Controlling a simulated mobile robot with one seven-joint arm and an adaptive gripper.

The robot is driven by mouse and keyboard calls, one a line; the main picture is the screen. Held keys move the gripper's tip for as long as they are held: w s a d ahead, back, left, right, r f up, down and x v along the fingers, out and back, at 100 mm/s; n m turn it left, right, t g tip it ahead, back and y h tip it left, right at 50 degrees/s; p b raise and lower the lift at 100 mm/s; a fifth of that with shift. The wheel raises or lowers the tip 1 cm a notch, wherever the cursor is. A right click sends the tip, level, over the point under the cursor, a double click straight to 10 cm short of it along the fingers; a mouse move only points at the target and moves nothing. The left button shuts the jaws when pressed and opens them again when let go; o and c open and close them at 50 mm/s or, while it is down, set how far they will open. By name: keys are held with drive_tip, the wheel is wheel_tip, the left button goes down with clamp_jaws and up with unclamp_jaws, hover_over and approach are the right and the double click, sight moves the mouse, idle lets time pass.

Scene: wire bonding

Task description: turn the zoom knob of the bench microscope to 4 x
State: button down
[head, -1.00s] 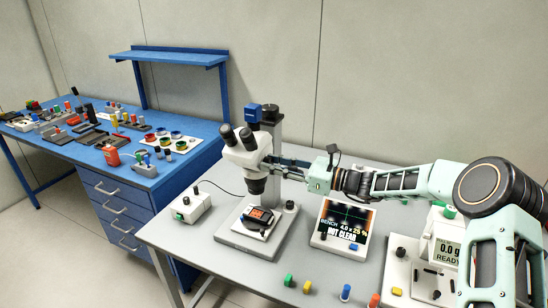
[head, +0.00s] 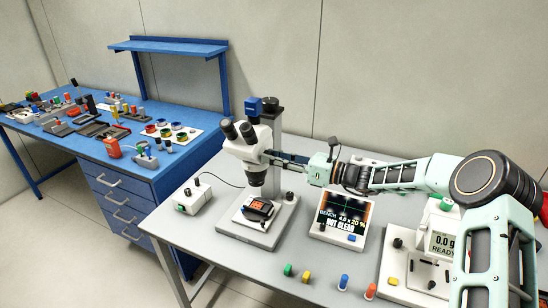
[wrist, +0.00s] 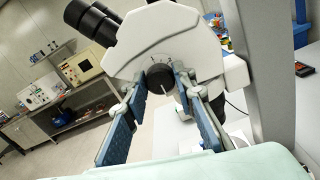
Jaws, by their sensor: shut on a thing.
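The bench microscope (head: 242,148) has a white head with dark eyepieces on a grey column, and fills the middle of the wrist view (wrist: 150,35). Its zoom knob (wrist: 160,76) is a dark round knob with a white mark pointing down to the right, on the side of the head. My gripper (wrist: 162,78) is shut on the knob, one finger on each side. In the head view my gripper (head: 272,158) reaches the head from the right and hides the knob. The small bench display (head: 340,214) appears to read 4.0 x, with NOT CLEAR below.
An orange and black part (head: 258,208) sits on the microscope base. A white box (head: 194,198) with a green button stands to the left. Several coloured pegs (head: 345,282) line the table's front. A scale reading READY (head: 443,243) stands at the right. A blue bench (head: 110,150) is beyond.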

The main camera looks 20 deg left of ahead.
drive_tip(key=c, duration=1.6)
unclamp_jaws()
drive_tip(key=shift+d, duration=0.15)
drive_tip(key=d, duration=1.1)
drive_tip(key=shift+s+d, duration=0.4)
drive_tip(key=shift+s, duration=0.05)
